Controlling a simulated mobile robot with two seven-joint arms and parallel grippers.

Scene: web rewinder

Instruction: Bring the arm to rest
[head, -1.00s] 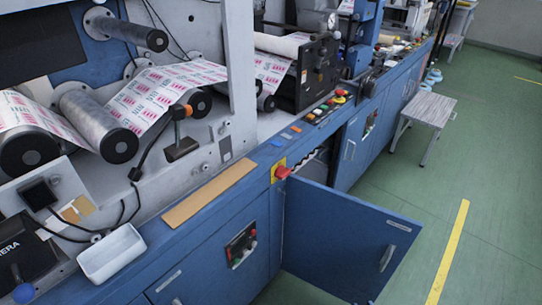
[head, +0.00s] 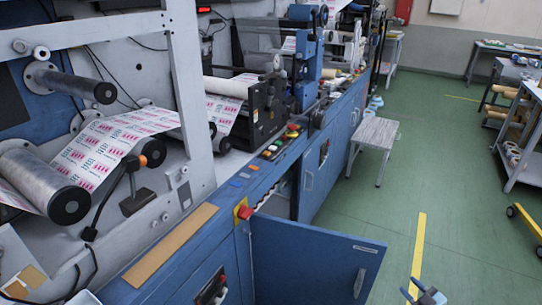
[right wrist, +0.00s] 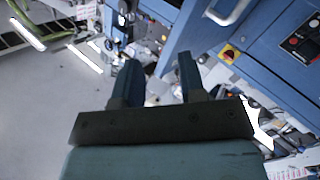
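My right gripper (head: 424,285) shows at the bottom edge of the head view, low and to the right of the open blue cabinet door (head: 312,262), over the green floor. In the right wrist view its two dark fingers (right wrist: 159,78) stand apart with nothing between them, so it is open and empty. Most of the right arm is outside the head view. My left gripper is in neither view.
The web rewinder's blue cabinet front (head: 318,180) runs along the left, with a red knob on a yellow plate (head: 243,211) near the door. A grey stool (head: 374,134) stands beyond. Shelving (head: 525,135) is at the right. Green floor between is clear.

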